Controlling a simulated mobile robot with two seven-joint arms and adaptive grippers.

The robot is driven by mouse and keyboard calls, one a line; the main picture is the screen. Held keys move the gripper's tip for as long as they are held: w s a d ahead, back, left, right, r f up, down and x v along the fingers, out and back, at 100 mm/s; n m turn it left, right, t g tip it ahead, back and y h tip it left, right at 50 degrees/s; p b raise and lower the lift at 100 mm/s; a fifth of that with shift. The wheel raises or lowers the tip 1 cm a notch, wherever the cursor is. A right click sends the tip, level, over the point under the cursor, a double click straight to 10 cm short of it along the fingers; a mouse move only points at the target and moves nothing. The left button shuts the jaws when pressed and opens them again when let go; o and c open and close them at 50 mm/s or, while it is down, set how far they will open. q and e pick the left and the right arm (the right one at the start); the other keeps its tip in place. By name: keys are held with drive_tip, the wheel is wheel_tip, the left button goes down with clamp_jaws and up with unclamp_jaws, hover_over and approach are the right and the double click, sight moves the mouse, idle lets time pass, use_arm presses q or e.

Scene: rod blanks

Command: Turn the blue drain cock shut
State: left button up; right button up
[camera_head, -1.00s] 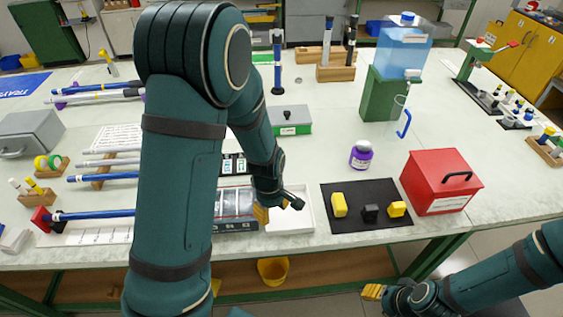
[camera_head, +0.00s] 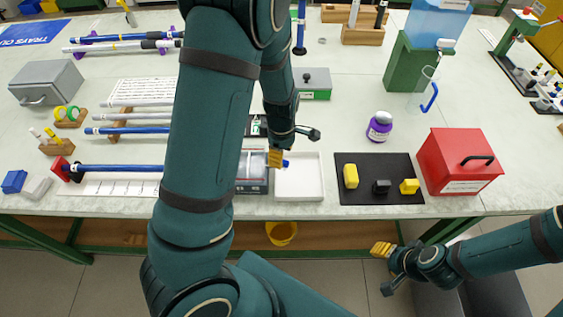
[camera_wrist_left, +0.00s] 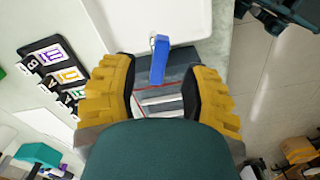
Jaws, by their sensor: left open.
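The blue drain cock (camera_wrist_left: 160,58) shows as a short blue lever in the left wrist view, at the end of a grey box (camera_wrist_left: 172,92) beside a white tray (camera_wrist_left: 180,22). In the head view a small blue part (camera_head: 286,163) shows just right of my left gripper (camera_head: 275,158), above the white tray (camera_head: 300,192). In the wrist view my left gripper (camera_wrist_left: 158,92) is open, its yellow fingers either side of the lever's near end, with no contact visible. My right gripper (camera_head: 383,249) is in front of the table's edge; its finger gap is unclear.
A black mat (camera_head: 350,198) with yellow and black blocks lies right of the tray, then a red box (camera_head: 455,165). A purple-labelled bottle (camera_head: 379,127) and a green box (camera_head: 315,84) stand behind. Rods (camera_head: 120,168) lie left. Bare table lies around the bottle.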

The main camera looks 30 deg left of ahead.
use_arm(q)
drive_tip(key=shift+f+b, duration=0.3)
drive_tip(key=shift+f, duration=1.45)
clamp_jaws()
drive_tip(key=m, duration=0.2)
drive_tip(key=m+p, duration=0.1)
drive_tip(key=m, duration=0.1)
drive_tip(key=shift+s, duration=0.35)
drive_tip(key=shift+s+a+m, duration=0.1)
drive_tip(key=shift+s+m, duration=0.1)
drive_tip(key=shift+m, duration=1)
drive_tip(key=shift+s+m, duration=0.15)
drive_tip(key=shift+m, duration=1.05)
